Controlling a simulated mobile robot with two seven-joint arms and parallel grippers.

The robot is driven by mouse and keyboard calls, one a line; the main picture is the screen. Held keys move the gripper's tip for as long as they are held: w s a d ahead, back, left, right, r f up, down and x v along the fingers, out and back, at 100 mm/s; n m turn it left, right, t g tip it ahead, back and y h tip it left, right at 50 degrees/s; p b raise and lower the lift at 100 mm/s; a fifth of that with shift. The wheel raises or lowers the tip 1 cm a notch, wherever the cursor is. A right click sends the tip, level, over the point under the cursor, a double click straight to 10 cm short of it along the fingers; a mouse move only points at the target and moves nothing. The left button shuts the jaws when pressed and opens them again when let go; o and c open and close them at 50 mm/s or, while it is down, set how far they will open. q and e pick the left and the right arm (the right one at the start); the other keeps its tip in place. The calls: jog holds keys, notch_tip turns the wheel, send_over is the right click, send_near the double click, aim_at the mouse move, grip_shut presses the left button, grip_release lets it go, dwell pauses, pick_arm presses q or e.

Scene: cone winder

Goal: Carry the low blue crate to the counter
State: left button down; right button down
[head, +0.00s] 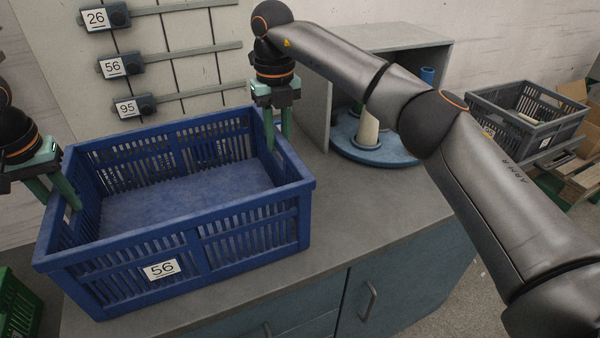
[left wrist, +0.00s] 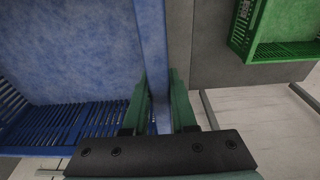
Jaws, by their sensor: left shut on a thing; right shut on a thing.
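The low blue crate (head: 205,235) is upright and looks empty, with a "56" label (head: 161,269) on its front wall. It is over the grey counter (head: 400,210); I cannot tell whether its base touches the top. My left gripper (head: 58,200) is shut on the crate's left rim. The left wrist view shows that rim (left wrist: 152,50) between the fingers (left wrist: 163,105). My right gripper (head: 278,135) is shut on the right rim, towards the back; its fingertips are partly hidden by the wall.
A grey shelf unit (head: 315,100) with a round blue tray (head: 372,152) stands behind right. Rails with number tags (head: 112,66) are on the back panel. A green crate (head: 18,305) is low at left, also in the left wrist view (left wrist: 268,45). A grey crate (head: 530,115) is far right.

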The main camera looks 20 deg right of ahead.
pick_arm(q)
jog(key=shift+a+f, duration=0.15)
jog(key=shift+f, duration=0.2)
pick_arm(e)
jog(key=shift+d+f, duration=0.15)
jog(key=shift+f, duration=0.2)
pick_arm(q)
jog(key=c, duration=1.2)
grip_release()
jog(key=shift+f+b, duration=0.15)
jog(key=shift+b, duration=0.15)
pick_arm(e)
jog(key=c, duration=1.2)
grip_release()
jog(key=shift+f, duration=0.15)
pick_arm(q)
jog(key=shift+o, duration=0.9)
pick_arm(e)
jog(key=shift+o, duration=0.9)
pick_arm(q)
jog(key=o, duration=0.3)
pick_arm(e)
jog(key=o, duration=0.3)
